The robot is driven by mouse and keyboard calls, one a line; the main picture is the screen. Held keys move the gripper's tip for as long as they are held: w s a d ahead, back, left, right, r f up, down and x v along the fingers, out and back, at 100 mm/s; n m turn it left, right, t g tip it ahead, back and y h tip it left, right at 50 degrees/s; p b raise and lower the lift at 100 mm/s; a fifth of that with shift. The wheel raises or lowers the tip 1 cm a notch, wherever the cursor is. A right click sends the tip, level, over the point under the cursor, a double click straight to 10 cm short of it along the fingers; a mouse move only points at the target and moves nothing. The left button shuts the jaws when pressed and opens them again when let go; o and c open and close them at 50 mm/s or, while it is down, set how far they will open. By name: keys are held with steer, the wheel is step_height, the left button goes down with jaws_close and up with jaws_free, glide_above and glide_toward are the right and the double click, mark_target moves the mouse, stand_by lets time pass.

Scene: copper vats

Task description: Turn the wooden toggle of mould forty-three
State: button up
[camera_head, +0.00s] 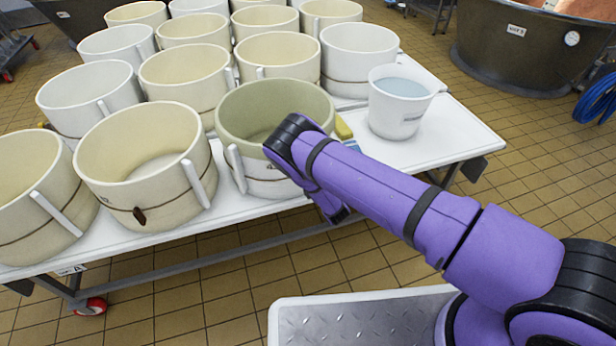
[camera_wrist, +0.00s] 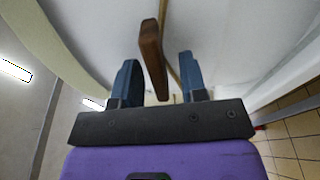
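A round mould with a pale greenish rim (camera_head: 240,112) stands at the table's front, partly hidden behind my purple arm. Part of a label starting with 4 shows on its wall; the rest is covered. In the wrist view, a brown wooden toggle (camera_wrist: 152,52) sits on a cord against the pale mould wall (camera_wrist: 100,25). My gripper (camera_wrist: 158,72) is open, its two blue fingers on either side of the toggle with visible gaps. The toggle's long side points roughly along the fingers, slightly tilted. In the head view my fingers and this toggle are hidden.
Several similar moulds crowd the white table (camera_head: 465,140); the nearest left one (camera_head: 150,225) has its own dark toggle (camera_head: 139,216). A white bucket (camera_head: 397,112) of liquid stands to the right. A copper vat (camera_head: 520,50) is beyond.

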steer(key=v, duration=1)
steer(key=shift+s+d, duration=0.15)
steer(key=shift+s, duration=0.2)
